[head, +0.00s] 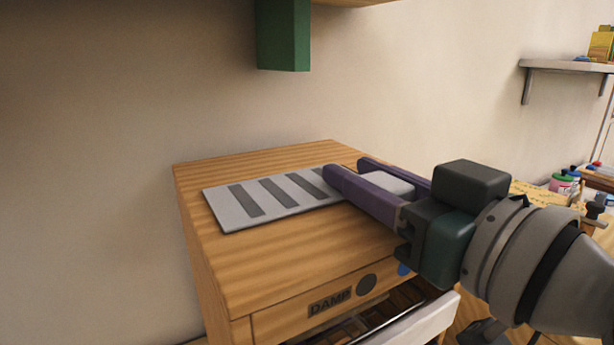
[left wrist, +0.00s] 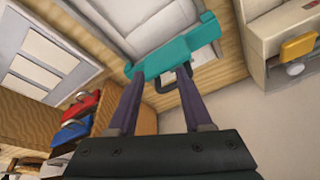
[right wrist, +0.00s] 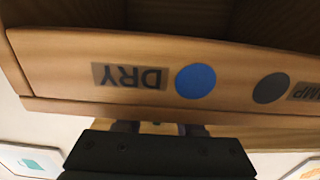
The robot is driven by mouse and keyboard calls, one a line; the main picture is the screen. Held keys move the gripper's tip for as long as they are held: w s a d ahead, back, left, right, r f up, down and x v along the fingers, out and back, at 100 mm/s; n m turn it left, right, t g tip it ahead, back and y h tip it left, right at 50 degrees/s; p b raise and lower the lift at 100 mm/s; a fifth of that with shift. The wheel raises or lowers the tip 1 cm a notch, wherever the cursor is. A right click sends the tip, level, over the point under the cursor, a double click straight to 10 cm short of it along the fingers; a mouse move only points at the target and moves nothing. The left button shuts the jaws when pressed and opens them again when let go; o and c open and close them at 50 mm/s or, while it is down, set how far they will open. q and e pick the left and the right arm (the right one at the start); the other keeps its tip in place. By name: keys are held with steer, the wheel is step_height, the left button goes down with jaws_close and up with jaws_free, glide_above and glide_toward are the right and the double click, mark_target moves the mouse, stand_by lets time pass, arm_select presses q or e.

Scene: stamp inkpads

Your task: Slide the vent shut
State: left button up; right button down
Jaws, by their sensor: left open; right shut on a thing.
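The vent is a light grey plate (head: 225,205) with dark slots (head: 280,190), lying on top of a wooden cabinet (head: 260,260). Three slots show; the plate's right part is hidden by my right gripper. My right gripper (head: 350,167) reaches in from the right, its purple fingers low over the plate, shut on a pale grey block (head: 393,183) at the plate's right end. In the right wrist view its fingers (right wrist: 158,128) are mostly hidden. My left gripper (left wrist: 157,75) is open; a teal piece (left wrist: 175,48) lies across the view just past its fingertips. I cannot tell whether they touch.
The cabinet front bears a DAMP label (head: 330,302), a grey dot (head: 367,284) and a blue dot; the right wrist view shows a DRY label (right wrist: 130,77) beside the blue dot (right wrist: 195,81). A green block (head: 283,35) hangs above. A shelf (head: 565,67) is at right.

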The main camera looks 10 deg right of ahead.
steer(key=d, duration=0.1)
steer(key=w+d, duration=0.1)
steer(key=shift+d+f+b, duration=0.15)
steer(key=shift+d+b, duration=0.15)
steer(key=shift+d, duration=0.05)
steer(key=shift+w+d, duration=0.1)
steer(key=shift+d, duration=0.2)
steer(key=c, duration=1)
jaws_free()
steer(key=o, duration=0.5)
steer(key=shift+d, duration=0.15)
